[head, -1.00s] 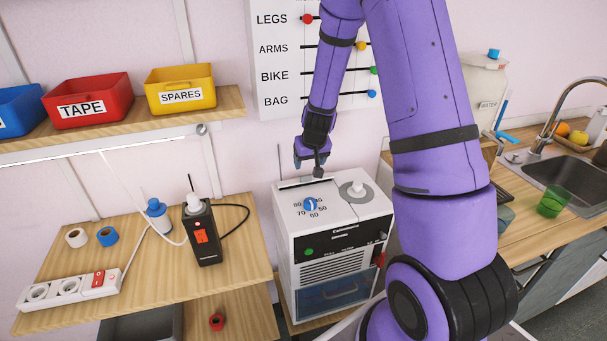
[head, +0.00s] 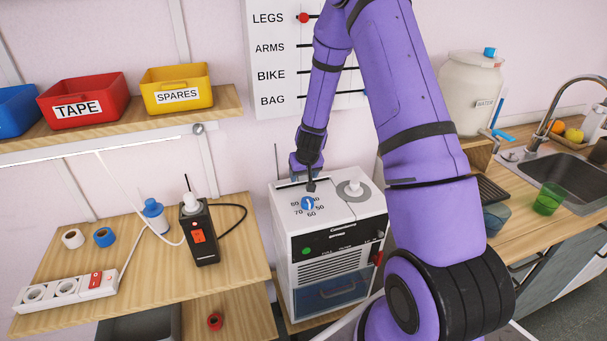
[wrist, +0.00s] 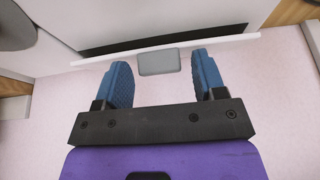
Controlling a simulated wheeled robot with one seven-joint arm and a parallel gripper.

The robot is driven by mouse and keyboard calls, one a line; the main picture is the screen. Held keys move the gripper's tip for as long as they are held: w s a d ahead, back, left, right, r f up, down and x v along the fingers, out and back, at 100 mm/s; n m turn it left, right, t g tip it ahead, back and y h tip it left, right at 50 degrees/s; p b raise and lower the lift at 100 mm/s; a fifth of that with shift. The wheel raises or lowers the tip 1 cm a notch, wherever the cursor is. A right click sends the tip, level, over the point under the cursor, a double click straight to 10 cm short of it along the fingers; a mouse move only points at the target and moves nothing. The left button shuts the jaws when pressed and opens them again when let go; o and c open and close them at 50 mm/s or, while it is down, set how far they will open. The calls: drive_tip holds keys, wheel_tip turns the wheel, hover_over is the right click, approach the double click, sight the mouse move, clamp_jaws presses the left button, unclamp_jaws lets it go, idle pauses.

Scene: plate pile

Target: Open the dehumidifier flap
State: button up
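The dehumidifier (head: 340,235) is a white box with a dark front panel, standing on a low wooden surface between the shelves and the counter. My gripper (head: 306,168) is over its rear top edge. In the wrist view my gripper (wrist: 163,70) is open, its two blue fingers apart and empty. A grey tab (wrist: 159,62) on a thin white edge, apparently the flap (wrist: 225,44), shows between and just beyond the fingertips. A dark strip or gap lies behind that edge. Contact between fingers and tab cannot be told. My arm hides part of the flap in the head view.
A blue dial (head: 308,203) and a round grey cap (head: 353,190) are on the dehumidifier's top. A black device (head: 200,235) with a cable stands on the left shelf. The water container (head: 470,95) is at the right. The wall board (head: 285,60) is behind my arm.

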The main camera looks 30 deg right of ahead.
drive_tip(key=c, duration=0.7)
drive_tip(key=shift+c, duration=0.2)
drive_tip(key=shift+w+g, duration=0.15)
drive_tip(key=shift+g, duration=0.25)
drive_tip(key=shift+w+r+g, duration=0.15)
drive_tip(key=shift+r+g, duration=0.1)
drive_tip(key=shift+g, duration=0.05)
drive_tip(key=o, duration=0.9)
drive_tip(key=shift+r, duration=0.15)
drive_tip(key=v, duration=1)
drive_tip(key=shift+d+r, duration=0.2)
drive_tip(key=shift+r, duration=0.1)
